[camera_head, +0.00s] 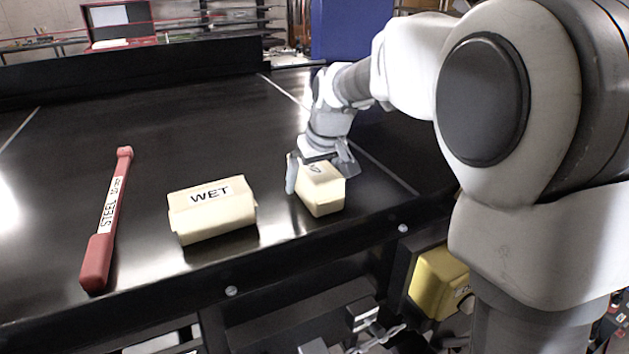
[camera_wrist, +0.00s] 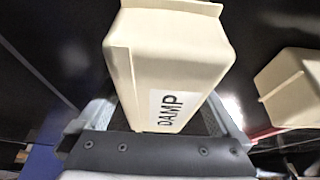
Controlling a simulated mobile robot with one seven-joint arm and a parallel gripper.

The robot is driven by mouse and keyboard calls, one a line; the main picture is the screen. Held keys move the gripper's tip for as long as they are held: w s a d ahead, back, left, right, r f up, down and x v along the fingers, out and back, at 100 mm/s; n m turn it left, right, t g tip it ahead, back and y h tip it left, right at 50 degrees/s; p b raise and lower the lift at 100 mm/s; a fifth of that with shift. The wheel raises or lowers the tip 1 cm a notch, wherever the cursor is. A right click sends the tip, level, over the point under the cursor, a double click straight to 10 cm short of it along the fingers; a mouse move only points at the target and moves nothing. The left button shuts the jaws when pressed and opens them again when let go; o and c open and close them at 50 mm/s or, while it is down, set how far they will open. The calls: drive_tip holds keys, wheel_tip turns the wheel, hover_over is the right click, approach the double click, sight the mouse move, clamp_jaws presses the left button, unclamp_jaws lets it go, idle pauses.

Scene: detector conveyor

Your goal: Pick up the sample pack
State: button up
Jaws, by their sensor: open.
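A cream pack (camera_head: 322,190) stands on the black conveyor near its front edge, under my gripper (camera_head: 321,172). In the wrist view this pack (camera_wrist: 170,60) fills the middle and bears a label reading DAMP. My gripper is open, with a finger on each side of the pack; I cannot tell whether they touch it. A second cream pack (camera_head: 212,212), labelled WET, lies to the left, apart from my gripper. Part of a cream pack (camera_wrist: 292,88) also shows at the right of the wrist view.
A red-handled bar (camera_head: 106,220) labelled STEEL lies further left on the conveyor (camera_head: 230,110). A raised black wall (camera_head: 130,76) runs along the back. A yellow box (camera_head: 436,276) is below the front edge. The belt behind the packs is clear.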

drive_tip(key=shift+f, duration=0.2)
drive_tip(key=c, duration=1.5)
clamp_jaws()
drive_tip(key=shift+r, duration=0.25)
